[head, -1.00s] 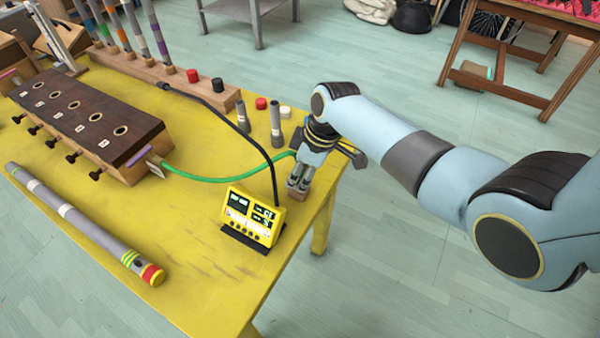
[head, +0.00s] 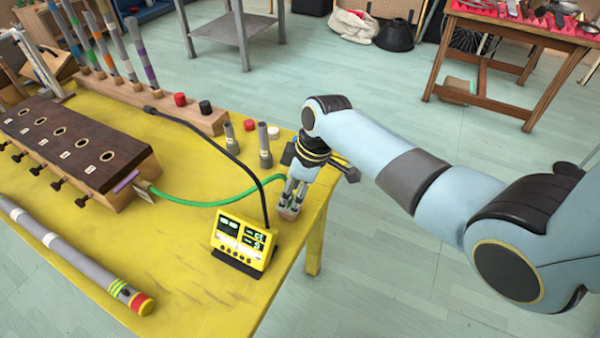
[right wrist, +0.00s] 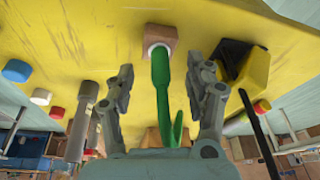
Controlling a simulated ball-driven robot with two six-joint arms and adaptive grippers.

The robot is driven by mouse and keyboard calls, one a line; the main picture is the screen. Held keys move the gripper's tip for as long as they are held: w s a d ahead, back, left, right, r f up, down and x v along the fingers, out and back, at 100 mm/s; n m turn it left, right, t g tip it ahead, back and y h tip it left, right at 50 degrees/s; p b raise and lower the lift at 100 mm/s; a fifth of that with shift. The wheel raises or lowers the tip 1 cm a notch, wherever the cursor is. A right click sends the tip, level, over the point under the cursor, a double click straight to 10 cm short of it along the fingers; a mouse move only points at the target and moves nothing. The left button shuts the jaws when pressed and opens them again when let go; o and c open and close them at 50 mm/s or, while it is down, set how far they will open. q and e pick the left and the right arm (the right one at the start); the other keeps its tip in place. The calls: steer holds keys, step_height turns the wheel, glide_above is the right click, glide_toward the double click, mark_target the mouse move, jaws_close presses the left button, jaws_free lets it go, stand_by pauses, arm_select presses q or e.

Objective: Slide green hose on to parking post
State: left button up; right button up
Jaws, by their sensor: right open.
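The green hose (head: 205,202) runs from the end of the dark-topped wooden box across the yellow table to my right gripper (head: 292,200). In the right wrist view the hose (right wrist: 160,72) ends at a pale ring on a small wooden block (right wrist: 160,36), which also shows in the head view (head: 288,214). The post itself is hidden, and the hose end appears seated there. My right gripper (right wrist: 166,85) is open, its fingers apart on both sides of the hose and not visibly touching it. My left gripper is out of view.
A yellow meter (head: 242,238) with a black cable stands just left of the right gripper. Two grey tubes (head: 264,146) and small caps stand behind it. A long grey tube (head: 70,255) lies at the front left. The table's right edge is close.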

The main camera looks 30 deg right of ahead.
steer(key=v, duration=1)
steer(key=shift+f, duration=0.1)
steer(key=s+d+f+m+g+h+b, duration=0.15)
steer(key=s+f+b, duration=0.35)
steer(key=s+f, duration=0.95)
steer(key=s+f+m+g+b, duration=0.2)
steer(key=s+f+b, duration=0.5)
steer(key=f, duration=1.2)
steer(key=s+d+f+m+t+h+b, duration=0.1)
steer(key=s+f+m, duration=0.1)
steer(key=s+f, duration=0.5)
steer(key=s+d+f+m+t+h+b, duration=0.1)
steer(key=s+d+f+m, duration=0.1)
steer(key=s+f, duration=0.6)
steer(key=shift+s+d+m, duration=0.3)
steer(key=shift+s+m, duration=0.25)
steer(key=shift+s, duration=2.25)
